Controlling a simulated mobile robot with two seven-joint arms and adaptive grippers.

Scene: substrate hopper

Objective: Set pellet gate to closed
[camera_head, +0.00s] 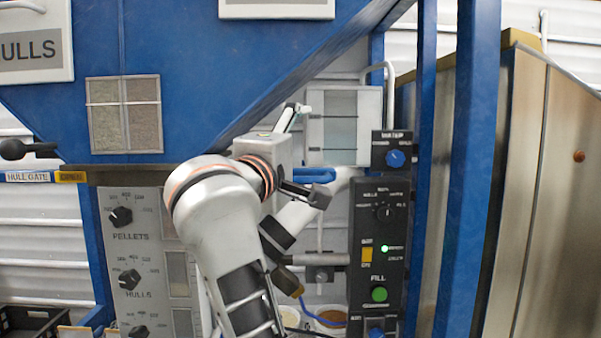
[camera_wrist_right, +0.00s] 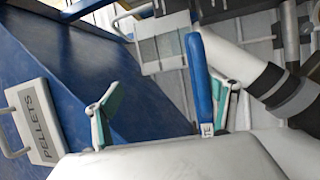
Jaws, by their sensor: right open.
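The pellet gate cannot be clearly made out in the head view; my right arm covers the middle of the hopper front. My right gripper (camera_head: 297,155) is open in front of the hopper's right lower slope, with its fingers apart. In the right wrist view the open fingers (camera_wrist_right: 165,112) show with no object held between them. A blue bar (camera_wrist_right: 200,80) stands close beside the right-hand finger; whether they touch I cannot tell. A blue bar (camera_head: 315,175) also shows by the gripper in the head view. A PELLETS sign (camera_wrist_right: 34,120) is at left in the wrist view. My left gripper is not in view.
A HULL GATE label (camera_head: 27,177) and black knob (camera_head: 28,150) are at far left. A grey dial panel (camera_head: 133,258) is left of my arm. A black control panel (camera_head: 377,255) and blue post (camera_head: 470,170) stand right. A banded pale tube (camera_wrist_right: 265,80) lies near the gripper.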

